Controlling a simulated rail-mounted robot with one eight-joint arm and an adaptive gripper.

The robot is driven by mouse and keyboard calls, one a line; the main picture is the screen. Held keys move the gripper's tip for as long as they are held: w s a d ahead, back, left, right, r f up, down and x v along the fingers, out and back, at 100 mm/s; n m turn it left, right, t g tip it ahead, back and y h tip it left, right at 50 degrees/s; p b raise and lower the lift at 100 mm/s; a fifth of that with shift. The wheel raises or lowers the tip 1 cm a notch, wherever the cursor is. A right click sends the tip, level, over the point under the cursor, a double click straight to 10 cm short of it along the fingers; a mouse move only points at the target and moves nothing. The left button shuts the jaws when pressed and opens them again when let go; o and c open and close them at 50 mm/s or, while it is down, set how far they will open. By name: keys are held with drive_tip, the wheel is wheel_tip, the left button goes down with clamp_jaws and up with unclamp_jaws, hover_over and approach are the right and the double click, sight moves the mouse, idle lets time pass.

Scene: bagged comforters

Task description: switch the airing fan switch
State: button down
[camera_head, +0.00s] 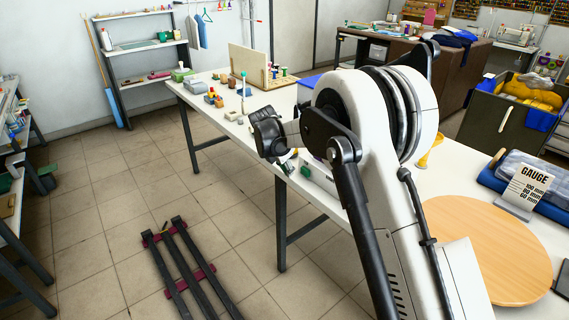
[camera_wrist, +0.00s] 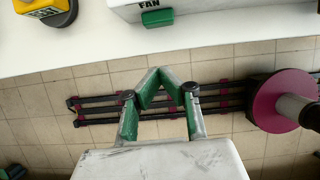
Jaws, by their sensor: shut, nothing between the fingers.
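In the wrist view, a white box (camera_wrist: 186,5) with the label FAN stands at the top edge, partly cut off. A green switch piece (camera_wrist: 158,18) sticks out from its front below the label. My gripper (camera_wrist: 159,73) has green fingers shut with the tips together and nothing between them. In that view the tips appear below the green switch piece, with a clear gap to it. The tips appear over the floor beyond the table edge. In the head view my arm hides most of this area, and I cannot make out the fingers there.
A yellow box (camera_wrist: 38,7) with dark lettering and a round dark part is left of the fan box on the white table (camera_wrist: 85,40). Open floor (camera_head: 105,190) is left.

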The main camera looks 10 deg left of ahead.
sight(305, 172)
drive_tip(key=x, duration=0.3)
drive_tip(key=shift+w+d+r, duration=0.1)
drive_tip(key=shift+w, duration=0.05)
drive_tip(key=shift+w+d+r, duration=0.1)
drive_tip(key=shift+w+d, duration=0.7)
drive_tip(key=shift+d, duration=0.05)
drive_tip(key=shift+w+d, duration=0.4)
drive_tip(key=shift+w, duration=0.05)
